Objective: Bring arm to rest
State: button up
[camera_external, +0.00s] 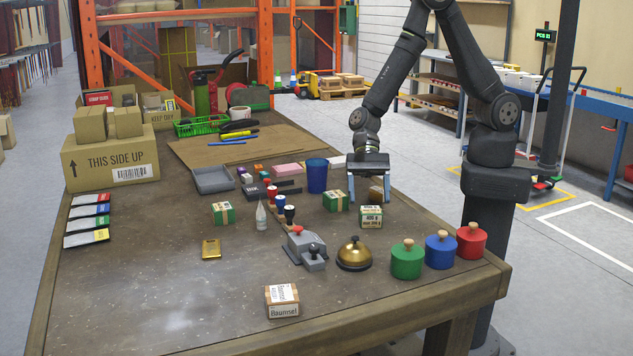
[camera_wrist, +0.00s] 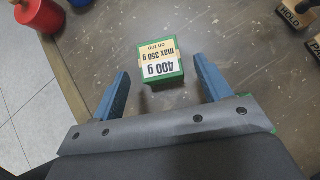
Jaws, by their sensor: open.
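My gripper (camera_external: 369,188) is above the right part of the table, with its blue fingers pointing down. In the wrist view my gripper (camera_wrist: 158,88) has its two fingers spread wide with nothing between them. A green box (camera_external: 371,217) with a pale label stands on the table near the fingers. In the wrist view this box (camera_wrist: 161,62) reads "400 g max 350 g on top" and lies just beyond the fingertips, apart from them.
Green boxes (camera_external: 223,213) (camera_external: 335,201), a blue cup (camera_external: 317,175), a brass bell (camera_external: 354,254) and green, blue and red canisters (camera_external: 407,261) (camera_external: 440,250) (camera_external: 471,240) stand nearby. A small box (camera_external: 282,301) is in front. The table's front left is mostly clear.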

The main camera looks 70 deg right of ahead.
aim_at(371, 208)
jog(key=v, duration=0.7)
jog(key=x, duration=1.2)
jog(key=shift+s+f, duration=0.15)
jog(key=shift+f, duration=0.1)
jog(key=r, duration=0.3)
jog(key=d+r, duration=0.1)
jog(key=r, duration=0.1)
jog(key=shift+w+r, duration=0.2)
jog(key=shift+w, duration=0.15)
jog(key=w+d+r, duration=0.5)
jog(key=d+r, duration=0.1)
jog(key=d, duration=0.4)
jog(key=w+d+m+t, duration=0.3)
jog(key=w+d+m, duration=0.1)
jog(key=w, duration=0.3)
jog(key=w+d+m+t, duration=0.4)
jog(key=w+m, duration=0.1)
jog(key=w, duration=0.2)
jog(key=w+d+f+m+t+h, duration=0.1)
jog(key=w+d+m+h, duration=0.1)
jog(key=d, duration=0.5)
jog(key=w+d+f+m+t+h, duration=0.1)
jog(key=w+d+m+t+h, duration=0.1)
jog(key=d+m, duration=0.3)
jog(key=w+d+f+m+t+h, duration=0.1)
jog(key=w+d+m+t+h, duration=0.1)
jog(key=d, duration=0.9)
jog(key=shift+w+f+m, duration=0.35)
jog(key=shift+w+m, duration=0.35)
jog(key=shift+w, duration=0.15)
